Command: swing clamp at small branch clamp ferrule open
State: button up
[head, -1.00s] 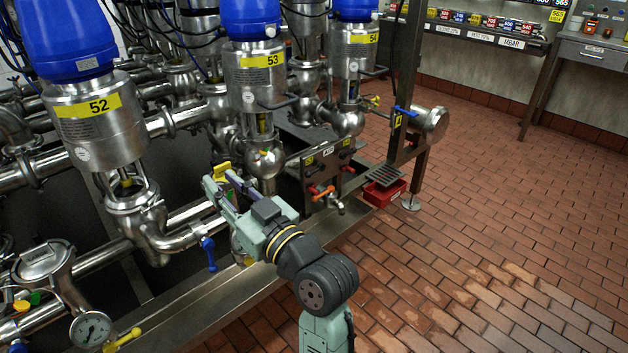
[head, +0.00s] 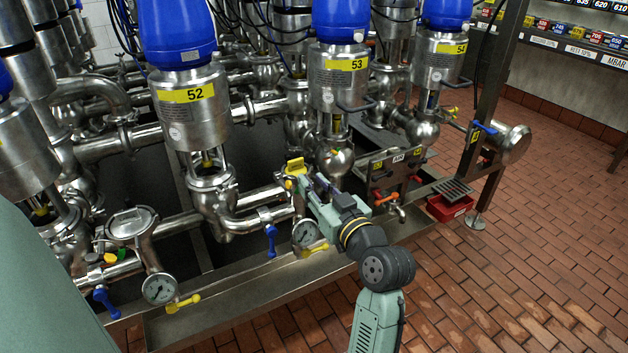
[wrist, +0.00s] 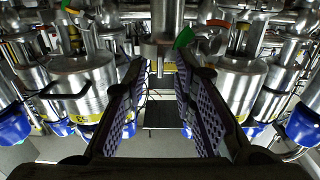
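My gripper (head: 308,184) reaches toward the pipework below valve 53, beside a yellow handle (head: 295,167). In the wrist view my gripper (wrist: 160,90) is open, with its two purple-padded fingers apart and nothing held between them. A steel fitting with a thin stem (wrist: 160,65) stands ahead, in line with the gap. A green handle (wrist: 184,38) shows just right of it. I cannot single out the small branch clamp ferrule or its swing clamp for certain; my fingers partly cover that spot in the head view.
Valve 52 (head: 190,105) and valve 53 (head: 340,80) stand close behind. A gauge (head: 305,235) and a blue handle (head: 270,240) are close to my gripper. A small panel with red handles (head: 392,172) and a red bin (head: 449,207) lie right. The brick floor (head: 540,270) is clear.

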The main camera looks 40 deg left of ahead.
jog(key=shift+w+a, duration=0.15)
jog(key=shift+a, duration=0.2)
jog(key=shift+c, duration=0.4)
grip_shut()
dwell(0.4)
